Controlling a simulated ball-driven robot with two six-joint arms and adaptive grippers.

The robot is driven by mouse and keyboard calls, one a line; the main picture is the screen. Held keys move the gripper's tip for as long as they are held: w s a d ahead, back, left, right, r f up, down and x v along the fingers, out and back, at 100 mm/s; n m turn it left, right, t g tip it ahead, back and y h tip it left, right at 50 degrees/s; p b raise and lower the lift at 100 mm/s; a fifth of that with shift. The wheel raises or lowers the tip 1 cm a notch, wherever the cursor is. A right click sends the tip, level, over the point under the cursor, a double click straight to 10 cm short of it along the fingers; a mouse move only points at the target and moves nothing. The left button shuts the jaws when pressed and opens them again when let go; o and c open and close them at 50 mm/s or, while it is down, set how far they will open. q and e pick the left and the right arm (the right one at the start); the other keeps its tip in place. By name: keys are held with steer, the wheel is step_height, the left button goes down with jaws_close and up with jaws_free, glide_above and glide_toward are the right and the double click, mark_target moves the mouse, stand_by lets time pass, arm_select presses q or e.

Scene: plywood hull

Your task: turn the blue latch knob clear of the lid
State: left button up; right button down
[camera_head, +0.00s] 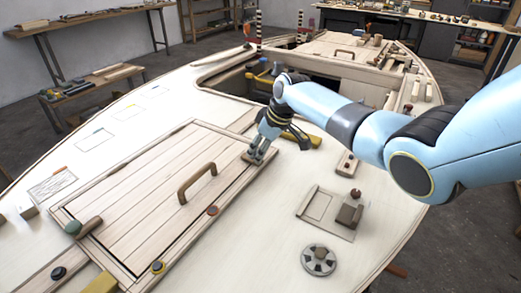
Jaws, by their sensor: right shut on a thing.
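The lid (150,185) is a pale planked panel set in the hull deck, with a brown arched handle (197,183) on top. It lies flat in its frame. My right gripper (256,158) points down at the lid's far right corner. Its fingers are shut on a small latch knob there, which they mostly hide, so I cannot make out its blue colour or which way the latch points. Other latch knobs show around the lid: an orange-red one (212,210), a yellow one (158,267) and a green one (73,228). My left gripper is not in view.
An open hatch lies beyond my right gripper. A yellow piece (312,143) is close to its right. A small plate with a brown block (349,215) and a grey round wheel (319,260) sit on the right deck. Bare deck lies between them and the lid.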

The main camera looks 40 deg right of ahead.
steer(key=shift+d+f+n+y+b, duration=0.1)
steer(key=shift+n+y+b, duration=0.3)
steer(key=shift+n+b, duration=0.4)
steer(key=n+g+y+b, duration=0.1)
steer(key=n+b, duration=0.1)
steer(key=n, duration=0.1)
steer(key=shift+w+d+n+b, duration=0.1)
steer(key=shift+w+n+b, duration=0.05)
steer(key=shift+n+b, duration=0.15)
steer(key=n+g+b, duration=0.1)
steer(key=n+b, duration=0.3)
steer(key=n+g+b, duration=0.2)
steer(key=n+b, duration=0.1)
steer(key=b, duration=0.1)
steer(key=n+g+y+b, duration=0.1)
steer(key=n+b, duration=0.3)
steer(key=shift+w+f+n, duration=0.15)
steer(key=shift+w+n, duration=0.15)
steer(key=shift+w, duration=0.1)
steer(key=shift+w+r+n+g+h+b, duration=0.15)
steer(key=shift+n+g+b, duration=0.25)
steer(key=shift+n+b, duration=0.4)
steer(key=shift+s+r+n+g+h+b, duration=0.15)
steer(key=shift+n+g+b, duration=0.25)
steer(key=shift+n+b, duration=0.4)
steer(key=shift+w, duration=0.1)
